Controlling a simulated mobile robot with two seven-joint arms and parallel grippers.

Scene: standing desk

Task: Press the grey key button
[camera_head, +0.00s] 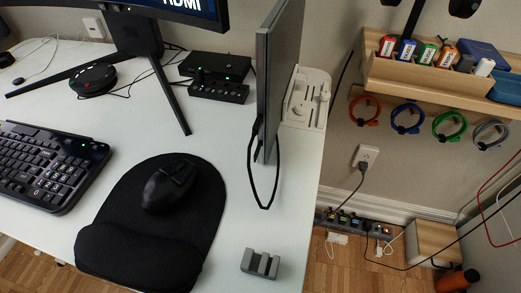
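No button plainly marked as a grey key button can be made out. The black keyboard (48,165) lies at the left edge of the desk, its left side cut off by the frame; its keys look dark with pale markings, and I cannot tell which, if any, is grey. A small black box (218,92) with knobs or buttons and a green light stands at the back of the desk, too small to read. Neither of my grippers can be made out in the head view.
A mouse (168,187) rests on a black mat (150,245). A monitor (281,75) stands edge-on at right, its cable looping down. A grey slotted block (260,264) sits near the front edge. A wall shelf (425,78) has coloured loops below. White desk surface is clear around the mat.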

